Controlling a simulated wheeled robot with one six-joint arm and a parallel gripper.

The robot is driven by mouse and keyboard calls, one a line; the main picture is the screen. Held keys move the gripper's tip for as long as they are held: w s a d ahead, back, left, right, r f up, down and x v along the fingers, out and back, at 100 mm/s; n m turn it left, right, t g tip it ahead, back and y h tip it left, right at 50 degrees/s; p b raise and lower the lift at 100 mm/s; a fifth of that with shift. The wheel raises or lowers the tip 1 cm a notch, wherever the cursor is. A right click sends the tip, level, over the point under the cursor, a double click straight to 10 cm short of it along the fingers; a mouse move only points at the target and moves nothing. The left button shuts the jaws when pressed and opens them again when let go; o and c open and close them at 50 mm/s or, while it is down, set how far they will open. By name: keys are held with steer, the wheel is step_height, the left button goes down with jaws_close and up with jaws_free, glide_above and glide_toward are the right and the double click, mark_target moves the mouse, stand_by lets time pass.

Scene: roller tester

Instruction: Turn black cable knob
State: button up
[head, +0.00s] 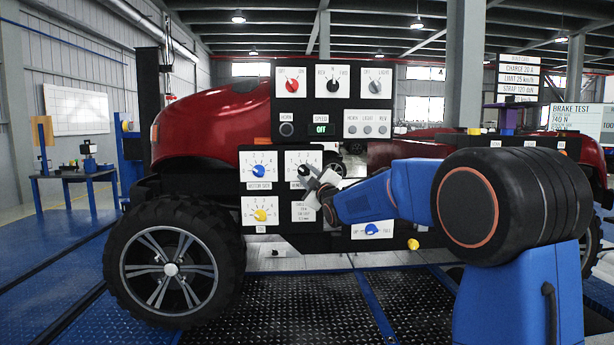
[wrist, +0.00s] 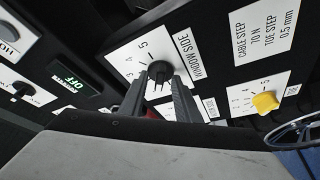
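The black knob (wrist: 158,71) sits on a white dial plate with a number scale in the wrist view. The words beside it look like "WINDOW SIDE". In the head view the black knob (head: 303,170) is at the upper right of the lower panel, partly behind my gripper. My gripper (wrist: 161,83) points at the knob, with one finger on each side of its front. The fingers are apart and a gap seems to show beside the knob. I cannot tell whether either finger touches it. In the head view my gripper (head: 316,182) is close to the panel.
A blue knob (head: 258,171) is left of the black one and a yellow knob (head: 260,215) is below left. Another blue knob (head: 372,230) is lower right. The upper panel carries red, black and grey knobs. A car wheel (head: 172,268) stands at left.

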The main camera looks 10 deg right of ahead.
jaws_close()
